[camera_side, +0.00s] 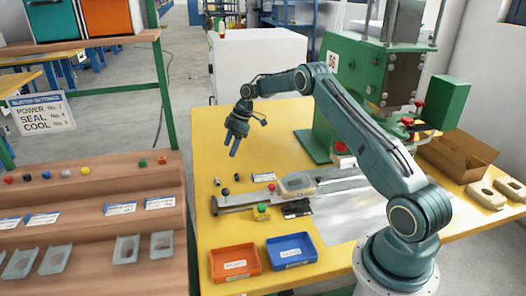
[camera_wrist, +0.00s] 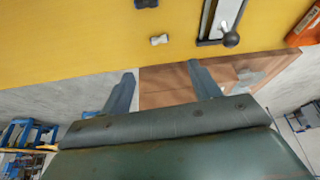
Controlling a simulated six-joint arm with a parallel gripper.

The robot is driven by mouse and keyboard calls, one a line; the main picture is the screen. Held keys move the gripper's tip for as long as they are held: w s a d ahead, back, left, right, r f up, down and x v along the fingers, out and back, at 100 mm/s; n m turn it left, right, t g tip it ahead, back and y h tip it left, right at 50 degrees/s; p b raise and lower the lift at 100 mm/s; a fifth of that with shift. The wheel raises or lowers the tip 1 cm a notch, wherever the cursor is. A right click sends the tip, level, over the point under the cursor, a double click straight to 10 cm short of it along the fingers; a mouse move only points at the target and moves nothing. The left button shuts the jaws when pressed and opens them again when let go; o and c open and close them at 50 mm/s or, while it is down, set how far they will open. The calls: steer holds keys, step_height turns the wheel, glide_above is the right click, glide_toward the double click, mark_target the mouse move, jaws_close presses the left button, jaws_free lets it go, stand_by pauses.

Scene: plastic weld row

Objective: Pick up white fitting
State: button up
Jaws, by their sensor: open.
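The white fitting (camera_wrist: 159,39) is a small pale piece with wider ends, lying on the yellow table near its edge in the wrist view. In the side view it appears as a tiny piece (camera_side: 217,182) near the table's left edge. My gripper (camera_side: 233,144) points down, above the table's left part and apart from the fitting. In the wrist view my gripper (camera_wrist: 160,69) has its two fingers spread with nothing between them, and the fitting shows just beyond the fingertips. A black fitting (camera_wrist: 146,3) lies further in on the table.
A rail with a black ball knob (camera_wrist: 230,40) lies right of the fitting in the wrist view. A red-orange tray (camera_side: 235,262) and a blue tray (camera_side: 291,250) sit at the table's front. A green press (camera_side: 352,90) stands behind. A brown stepped shelf (camera_side: 95,205) stands left.

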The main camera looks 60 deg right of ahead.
steer(key=shift+f, duration=0.25)
glide_above(218, 180)
steer(key=s+d, duration=0.2)
steer(key=shift+w+d+f, duration=0.1)
steer(key=shift+f, duration=1.85)
steer(key=shift+w+d+f, duration=0.1)
steer(key=shift+f, duration=1.85)
steer(key=shift+a+f, duration=0.1)
steer(key=shift+x, duration=2.45)
steer(key=c, duration=1.1)
